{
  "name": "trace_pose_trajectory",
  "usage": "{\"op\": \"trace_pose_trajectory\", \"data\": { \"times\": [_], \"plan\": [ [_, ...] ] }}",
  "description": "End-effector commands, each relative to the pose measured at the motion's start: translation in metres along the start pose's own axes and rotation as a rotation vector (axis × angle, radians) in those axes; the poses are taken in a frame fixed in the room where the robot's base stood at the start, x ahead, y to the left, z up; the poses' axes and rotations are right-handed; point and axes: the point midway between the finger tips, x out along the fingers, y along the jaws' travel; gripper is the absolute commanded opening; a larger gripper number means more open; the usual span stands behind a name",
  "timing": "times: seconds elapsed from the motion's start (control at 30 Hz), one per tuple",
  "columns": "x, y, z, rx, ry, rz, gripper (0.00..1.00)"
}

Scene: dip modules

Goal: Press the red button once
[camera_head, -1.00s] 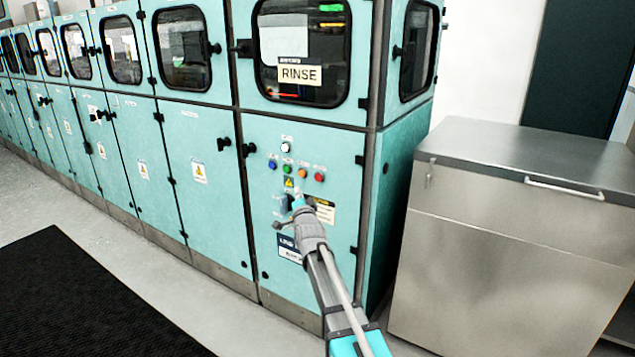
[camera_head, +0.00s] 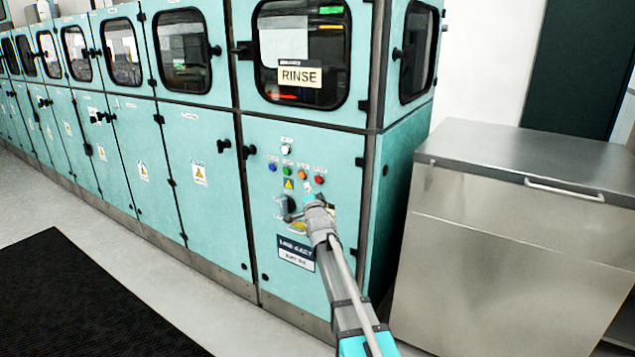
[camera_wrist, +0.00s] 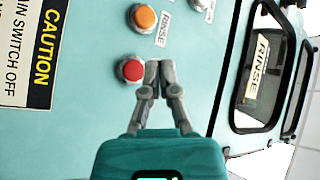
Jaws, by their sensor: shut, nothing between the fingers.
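The red button (camera_head: 319,180) is at the right end of the row of buttons on the teal cabinet door marked RINSE. In the wrist view the red button (camera_wrist: 132,69) is a round cap in a grey ring. My gripper (camera_head: 309,198) is just below the red button in the head view, mostly hidden by my arm. In the wrist view my gripper (camera_wrist: 160,72) has its fingertips together and empty, directly to the right of the red button. I cannot tell whether they touch the panel or the button's ring.
The orange button (camera_wrist: 145,18) is close by, with green (camera_head: 286,168) and blue (camera_head: 272,167) ones farther left and a white one (camera_head: 286,150) above. A dark rotary switch (camera_head: 283,206) is lower left. A yellow caution label (camera_wrist: 40,55) is near. A steel chest (camera_head: 500,250) stands right.

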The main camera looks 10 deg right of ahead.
Motion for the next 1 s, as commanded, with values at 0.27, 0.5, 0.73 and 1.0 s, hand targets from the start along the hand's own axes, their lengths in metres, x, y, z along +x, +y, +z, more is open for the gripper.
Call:
{"op": "trace_pose_trajectory", "data": {
  "times": [0.27, 0.5, 0.73, 1.0],
  "plan": [
    [0.018, 0.013, -0.013, -0.001, 0.001, 0.000, 0.00],
    [0.023, 0.017, -0.016, -0.001, 0.000, 0.000, 0.00],
    [0.023, 0.017, -0.017, 0.000, 0.000, 0.000, 0.00],
    [0.023, 0.017, -0.017, 0.000, 0.000, 0.000, 0.00]
  ]
}}
